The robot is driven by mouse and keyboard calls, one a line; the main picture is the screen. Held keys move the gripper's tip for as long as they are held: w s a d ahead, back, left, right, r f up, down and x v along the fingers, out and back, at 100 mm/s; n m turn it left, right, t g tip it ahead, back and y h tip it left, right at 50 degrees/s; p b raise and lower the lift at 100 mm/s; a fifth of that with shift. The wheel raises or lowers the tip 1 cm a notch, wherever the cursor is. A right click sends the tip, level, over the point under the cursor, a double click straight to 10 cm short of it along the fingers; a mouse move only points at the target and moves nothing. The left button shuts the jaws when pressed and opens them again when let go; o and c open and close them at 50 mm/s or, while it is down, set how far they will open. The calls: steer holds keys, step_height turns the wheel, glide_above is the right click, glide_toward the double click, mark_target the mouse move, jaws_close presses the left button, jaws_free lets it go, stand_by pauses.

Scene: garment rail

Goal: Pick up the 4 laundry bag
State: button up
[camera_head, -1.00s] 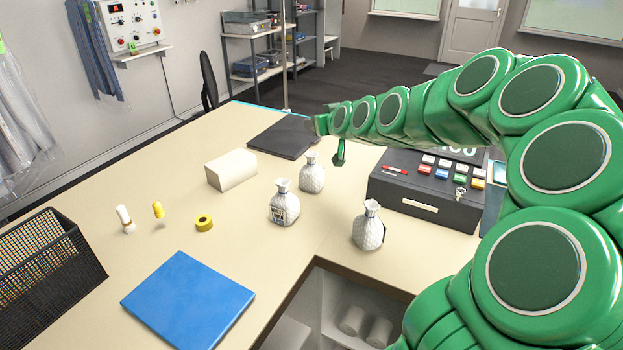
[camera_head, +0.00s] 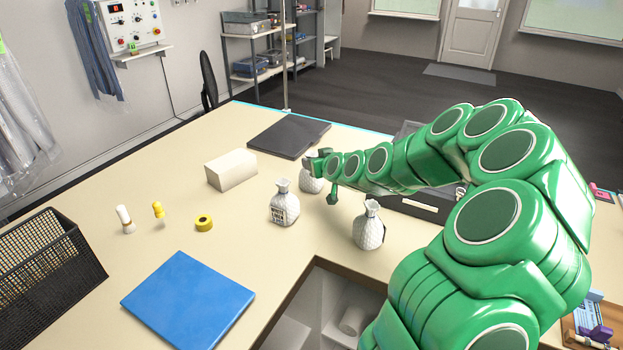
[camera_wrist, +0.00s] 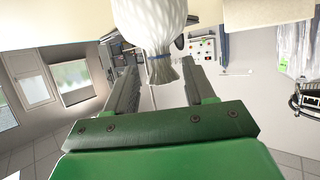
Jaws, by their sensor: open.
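Three white laundry bags with tied necks stand on the counter (camera_head: 110,190) in the head view. The middle bag (camera_head: 284,207) carries a printed label too small to read. The near right bag (camera_head: 368,230) stands by the counter's inner corner. The far bag (camera_head: 311,184) is partly hidden by my gripper (camera_head: 320,178), which is level with its top. In the wrist view my gripper (camera_wrist: 157,78) is open. A white bag (camera_wrist: 150,20), upside down in the picture, has its gathered neck between the fingers. I cannot make out finger contact.
A beige block (camera_head: 231,171), a yellow tape roll (camera_head: 204,223) and a blue folder (camera_head: 188,300) lie to the left. A black mesh basket (camera_head: 45,270) stands at the left edge. A dark flat pad (camera_head: 290,137) lies behind. My arm partly covers the cash register (camera_head: 420,203).

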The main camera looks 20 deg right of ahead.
steer(key=shift+x, duration=2.7)
steer(key=shift+r, duration=0.1)
jaws_close()
